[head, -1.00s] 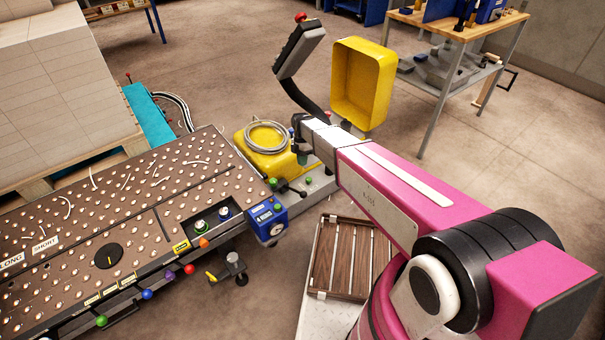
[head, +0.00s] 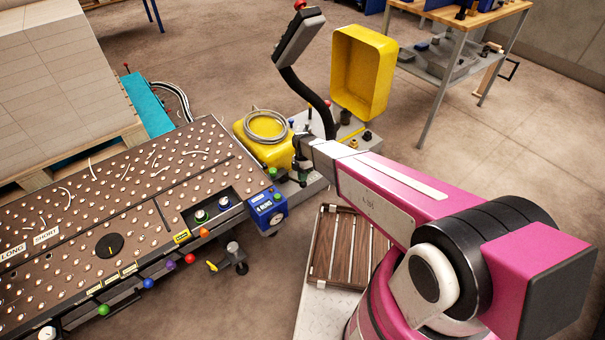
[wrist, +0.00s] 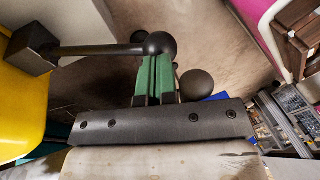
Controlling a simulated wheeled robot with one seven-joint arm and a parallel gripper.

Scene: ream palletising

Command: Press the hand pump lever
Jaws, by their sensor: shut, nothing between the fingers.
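In the wrist view a dark lever (wrist: 100,50) runs from a dark block at the left to a round ball knob (wrist: 158,44). My gripper (wrist: 153,72) has green fingertips, shut together with nothing between them. The fingertips lie right at the knob in that view; I cannot tell whether they touch it. A second dark ball (wrist: 197,85) shows just right of the fingers. In the head view my gripper (head: 301,174) points down over the grey base plate (head: 316,187) beside the yellow unit. The lever is hard to make out there, partly behind my wrist.
A yellow unit with a coiled hose (head: 264,127) stands left of my gripper. A black post with a control box (head: 299,36) and a yellow open bin (head: 362,70) rise behind. The ball-studded table (head: 130,200) is at left. A wooden slatted pallet (head: 345,248) lies in front.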

